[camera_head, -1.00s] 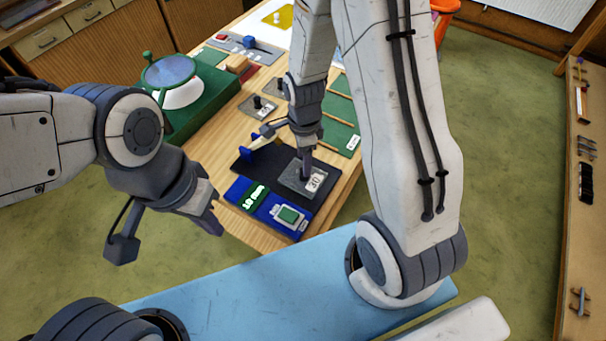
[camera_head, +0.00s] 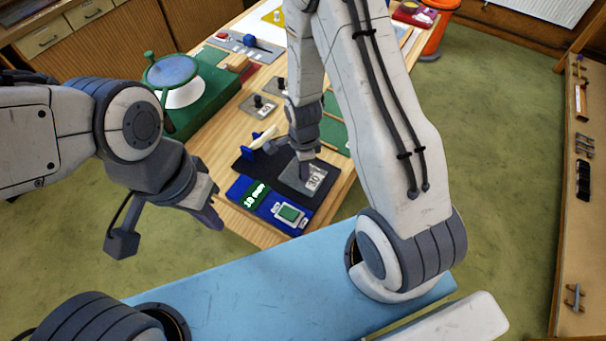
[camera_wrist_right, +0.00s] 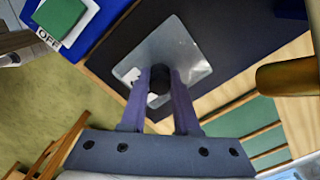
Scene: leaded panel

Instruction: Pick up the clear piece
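A grey square plate (camera_head: 294,180) with a white "30" label lies on or just above a dark mat (camera_head: 318,202). In the right wrist view the plate (camera_wrist_right: 195,62) looks pale and shiny, with a black knob (camera_wrist_right: 160,78) at its middle. My right gripper (camera_head: 305,180) is over it; in the wrist view its fingers (camera_wrist_right: 161,85) stand on both sides of the knob and appear closed on it. I cannot tell whether this plate is the clear piece; no other clear piece stands out. My left gripper (camera_head: 212,210) hangs left of the table's near corner, with nothing visible in it.
A blue base (camera_head: 264,215) with a green display and button lies in front of the mat. A blue holder (camera_head: 247,154) stands at its left edge. A "50" plate (camera_head: 256,106) and a green stand (camera_head: 205,105) are further back. Green panels lie behind my right arm.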

